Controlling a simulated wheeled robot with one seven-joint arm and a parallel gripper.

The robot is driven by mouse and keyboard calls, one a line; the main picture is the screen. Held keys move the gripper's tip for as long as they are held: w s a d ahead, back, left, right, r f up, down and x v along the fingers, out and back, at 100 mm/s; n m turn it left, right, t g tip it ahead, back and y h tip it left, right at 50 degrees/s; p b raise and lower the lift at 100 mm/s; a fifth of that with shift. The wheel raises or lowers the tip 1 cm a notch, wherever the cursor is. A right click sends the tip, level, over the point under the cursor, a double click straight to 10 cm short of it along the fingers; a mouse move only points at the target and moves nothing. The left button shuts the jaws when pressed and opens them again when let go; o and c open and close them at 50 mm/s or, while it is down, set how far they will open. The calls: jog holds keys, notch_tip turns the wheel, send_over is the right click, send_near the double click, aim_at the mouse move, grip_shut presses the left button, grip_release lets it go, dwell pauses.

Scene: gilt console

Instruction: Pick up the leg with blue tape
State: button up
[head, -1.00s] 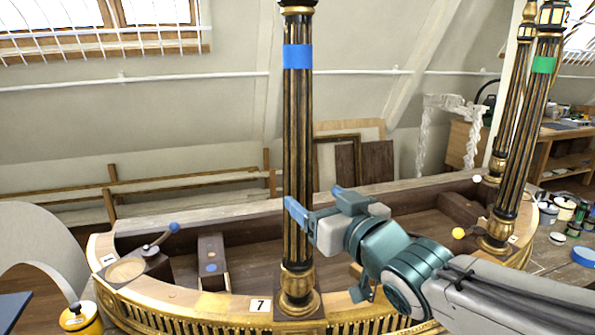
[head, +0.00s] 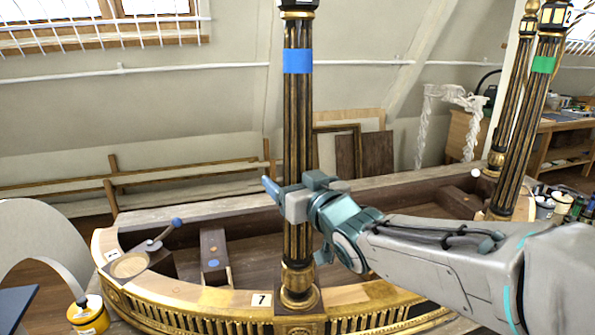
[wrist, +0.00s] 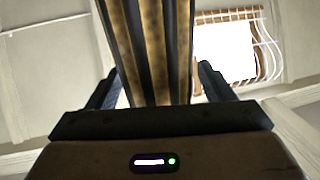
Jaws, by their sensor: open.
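The leg with blue tape (head: 298,120) is a tall fluted black and gold column. My gripper (head: 275,190) is at the lower half of the leg, well below the tape. In the wrist view the leg (wrist: 153,50) rises between the two open fingers (wrist: 153,88). I see no clear grip; contact with either finger cannot be told.
A leg with green tape (head: 527,120) stands at the right, with another similar leg behind it. The gilt console frame (head: 190,316) curves around the leg bases. A blue-knobbed lever (head: 165,235) is at the left.

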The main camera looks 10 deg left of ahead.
aim_at(296, 156)
jog(key=c, duration=1.2)
jog(key=shift+o, duration=0.2)
jog(key=shift+r, duration=0.15)
jog(key=shift+r, duration=0.1)
jog(key=shift+r, duration=0.5)
jog(key=r, duration=0.3)
jog(key=shift+w+d+r, duration=0.15)
jog(key=shift+d+r, duration=0.05)
jog(key=shift+d, duration=0.05)
jog(key=w+d+r+p, duration=0.3)
jog(key=w+d+r, duration=0.2)
jog(key=d, duration=0.4)
jog(key=shift+w+d+r+p, duration=0.3)
jog(key=shift+d+r, duration=0.05)
jog(key=shift+r, duration=0.5)
